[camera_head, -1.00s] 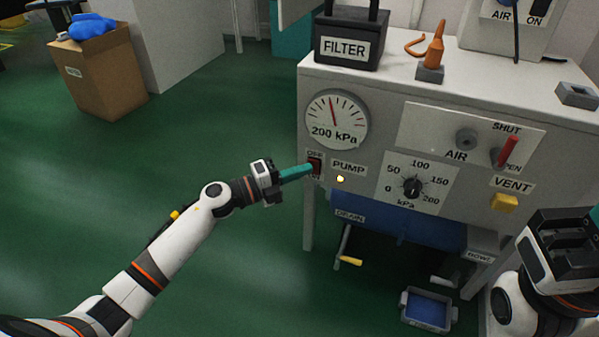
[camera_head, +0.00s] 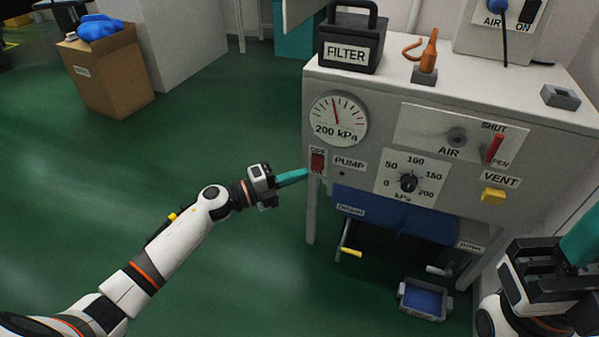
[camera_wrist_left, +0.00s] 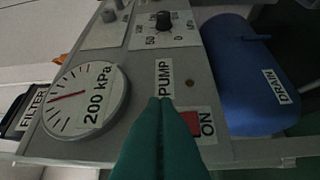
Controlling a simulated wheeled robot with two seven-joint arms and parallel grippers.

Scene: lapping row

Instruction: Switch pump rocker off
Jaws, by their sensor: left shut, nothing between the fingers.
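The red pump rocker (camera_head: 317,161) sits on the grey panel's left edge, under the gauge, with OFF above it and a PUMP label (camera_head: 349,163) to its right. My left gripper (camera_head: 306,173) is shut and empty, its teal fingertips just left of and below the rocker, apparently clear of it. In the left wrist view the shut fingers (camera_wrist_left: 163,105) cover part of the rocker (camera_wrist_left: 190,122); the ON label (camera_wrist_left: 208,128) shows beside it. The small lamp (camera_wrist_left: 190,83) by the PUMP label looks dark. My right gripper (camera_head: 577,250) is at the lower right, fingertips partly out of view.
The gauge (camera_head: 338,118), pressure knob (camera_head: 409,183), red air lever (camera_head: 495,148) and yellow vent handle (camera_head: 493,196) share the panel. A blue tank (camera_head: 390,213) and yellow-tipped drain handle (camera_head: 350,252) are below.

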